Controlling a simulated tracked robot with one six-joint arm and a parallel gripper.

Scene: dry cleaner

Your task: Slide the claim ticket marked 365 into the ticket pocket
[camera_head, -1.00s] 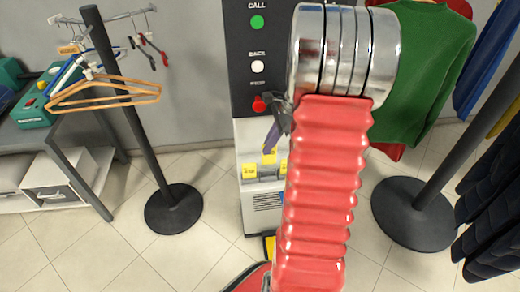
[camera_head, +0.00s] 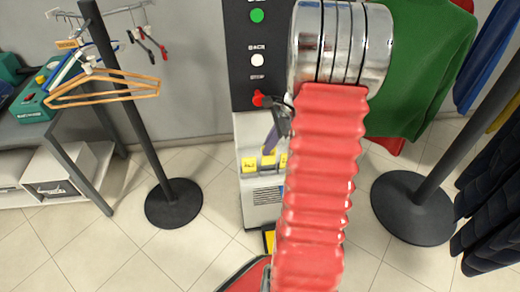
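Small yellow tickets (camera_head: 250,165) show on the front of the white lower part of a black control post, just left of my red arm. Their numbers are too small to read, so I cannot tell which is 365. The dark end of my arm, with my gripper (camera_head: 278,120), pokes out left of the red sleeve, in front of the post. Its fingers are mostly hidden behind the arm. A slim purple-grey piece hangs below it, just above the yellow tickets; I cannot tell what it is. I cannot make out the ticket pocket.
The black control post (camera_head: 240,55) carries green, white and red buttons. A hanger stand (camera_head: 174,204) is to the left, near a grey table (camera_head: 45,127) with a teal machine. A garment rack base (camera_head: 412,208) and hanging clothes are on the right. Tiled floor is open between.

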